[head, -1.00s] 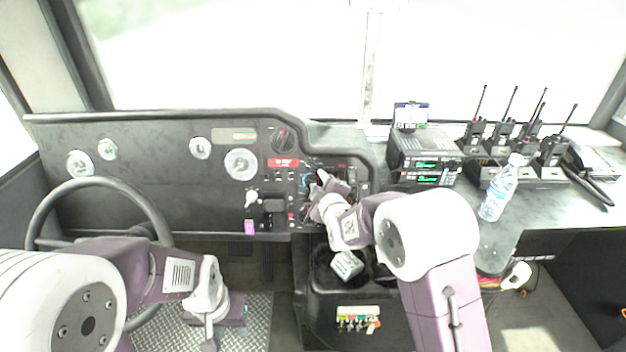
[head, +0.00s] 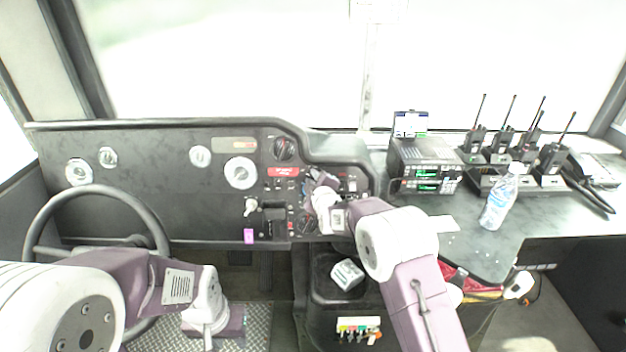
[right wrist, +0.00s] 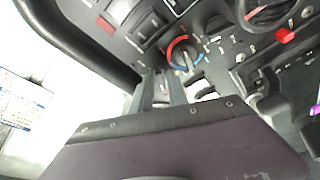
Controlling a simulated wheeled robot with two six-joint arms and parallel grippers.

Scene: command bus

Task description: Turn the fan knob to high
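The dashboard panel (head: 140,180) carries several knobs. A large dark knob (head: 284,148) is at the panel's upper right, and another dark knob (head: 307,222) is lower down, beside my right gripper. My right gripper (head: 318,182) is in front of the panel and hides part of the controls there. In the right wrist view, a round knob with a red and blue ring (right wrist: 185,54) lies just beyond the fingers (right wrist: 162,90), which look slightly apart with nothing between them. I cannot read which knob is the fan knob. My left gripper (head: 210,335) hangs low at the left, away from the panel; its fingers are unclear.
A steering wheel (head: 95,215) stands at the left. A radio unit (head: 425,165), several handheld radios (head: 550,158) and a water bottle (head: 499,200) are on the right counter. A white object (head: 347,274) sits in the console below the panel.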

